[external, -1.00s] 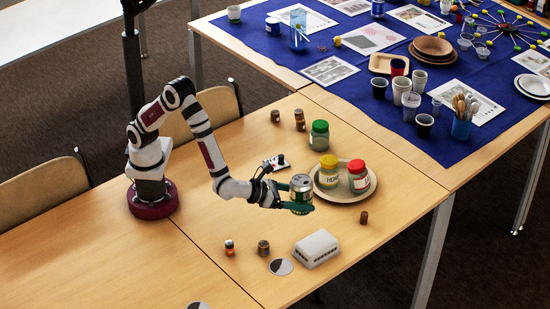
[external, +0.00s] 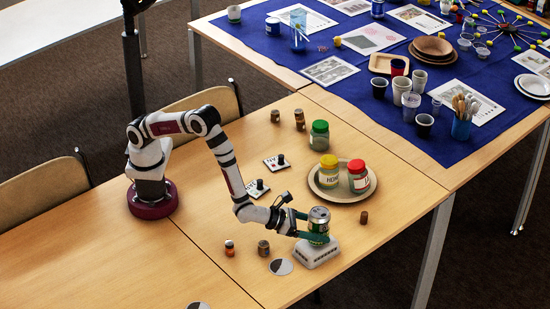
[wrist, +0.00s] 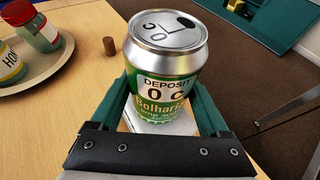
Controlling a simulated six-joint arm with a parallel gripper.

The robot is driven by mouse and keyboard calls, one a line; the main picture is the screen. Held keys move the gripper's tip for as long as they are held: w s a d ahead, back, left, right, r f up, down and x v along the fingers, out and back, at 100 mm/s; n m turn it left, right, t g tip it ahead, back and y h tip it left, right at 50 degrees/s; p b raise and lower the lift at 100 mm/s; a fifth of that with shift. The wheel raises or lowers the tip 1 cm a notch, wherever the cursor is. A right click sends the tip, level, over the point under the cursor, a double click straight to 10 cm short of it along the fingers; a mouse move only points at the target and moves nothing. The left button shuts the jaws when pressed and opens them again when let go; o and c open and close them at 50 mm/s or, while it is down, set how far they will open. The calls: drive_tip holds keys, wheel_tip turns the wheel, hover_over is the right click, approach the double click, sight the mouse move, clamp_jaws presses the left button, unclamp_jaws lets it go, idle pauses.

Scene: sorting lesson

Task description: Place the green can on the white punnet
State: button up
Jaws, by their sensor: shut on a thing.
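The green can (external: 319,221) has a silver top and stands upright between the green fingers of my gripper (external: 314,238). In the wrist view the can (wrist: 165,75) shows a "DEPOSIT 0 c" label, and my gripper (wrist: 165,110) is shut on its sides. The white punnet (external: 320,255) is upside down, with its flat base up and slots along its side. The can is right over the punnet; I cannot tell whether they touch. In the wrist view part of the punnet (wrist: 143,123) shows beneath the can, which hides much of it.
A round plate (external: 325,193) with a yellow-lidded jar (external: 329,172) and a red-lidded jar (external: 358,177) lies behind. A small brown cylinder (external: 364,217) stands to the right.

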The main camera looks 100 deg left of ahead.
drive_tip(key=shift+f, duration=0.3)
